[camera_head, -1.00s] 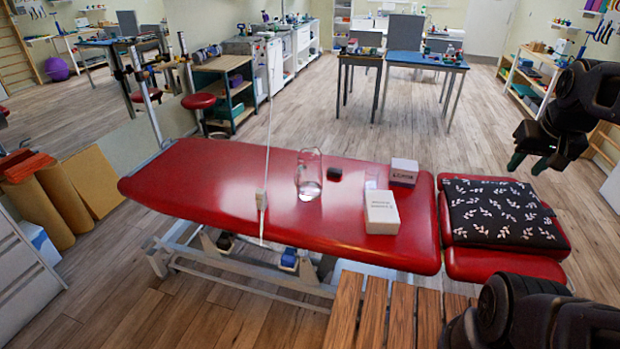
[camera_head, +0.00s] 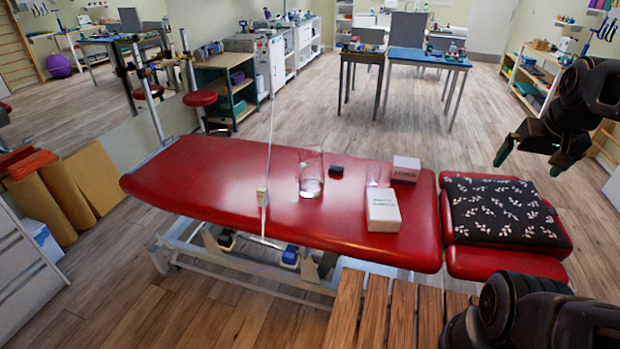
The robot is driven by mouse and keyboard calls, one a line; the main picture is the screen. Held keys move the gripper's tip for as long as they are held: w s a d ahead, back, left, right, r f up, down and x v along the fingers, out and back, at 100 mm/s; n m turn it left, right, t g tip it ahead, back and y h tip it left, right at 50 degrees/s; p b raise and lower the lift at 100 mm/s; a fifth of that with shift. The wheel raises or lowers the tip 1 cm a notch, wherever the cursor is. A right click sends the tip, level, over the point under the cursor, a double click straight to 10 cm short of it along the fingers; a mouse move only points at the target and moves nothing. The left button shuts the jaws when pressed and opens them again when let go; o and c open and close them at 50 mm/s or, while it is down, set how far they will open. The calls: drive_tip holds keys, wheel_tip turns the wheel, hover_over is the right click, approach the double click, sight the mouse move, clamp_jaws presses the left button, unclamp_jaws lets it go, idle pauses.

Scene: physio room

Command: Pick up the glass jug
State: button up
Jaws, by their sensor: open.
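The glass jug (camera_head: 311,172) is clear and stands upright on the red treatment table (camera_head: 225,190), left of the small items there. My gripper (camera_head: 525,155) hangs in the air at the upper right, above and beyond the black patterned cushion. It is well to the right of the jug, with its dark fingers apart and nothing between them. Part of my arm shows at the right edge and lower right.
A white pole (camera_head: 268,160) rises left of the jug. A slatted wooden bench (camera_head: 400,315) stands in front.

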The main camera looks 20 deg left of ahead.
drive_tip(key=w+a+r+n, duration=0.2)
drive_tip(key=w+a+n, duration=0.25)
drive_tip(key=w, duration=0.35)
drive_tip(key=w+a+r+n, duration=0.1)
drive_tip(key=w+a+n, duration=0.35)
drive_tip(key=w, duration=0.35)
drive_tip(key=w+a+f+n, duration=0.3)
drive_tip(key=w+a+n, duration=0.6)
drive_tip(key=w+a, duration=0.45)
drive_tip(key=w+a+f+n, duration=0.1)
drive_tip(key=a+f+n, duration=0.4)
drive_tip(key=a, duration=0.7)
drive_tip(key=w+a+f+n, duration=0.1)
drive_tip(key=a+f+n, duration=0.4)
drive_tip(key=a+f, duration=0.4)
drive_tip(key=w+a+f+n+h, duration=0.1)
drive_tip(key=a+f+n, duration=0.4)
drive_tip(key=a, duration=1.1)
drive_tip(key=shift+a+f, duration=0.2)
drive_tip(key=shift+f, duration=0.6)
drive_tip(key=shift+a+f, duration=0.2)
drive_tip(key=shift+f, duration=0.55)
drive_tip(key=x, duration=1)
drive_tip(key=shift+d+f, duration=0.2)
drive_tip(key=shift+r, duration=0.1)
drive_tip(key=c, duration=1.8)
drive_tip(key=shift+r, duration=0.15)
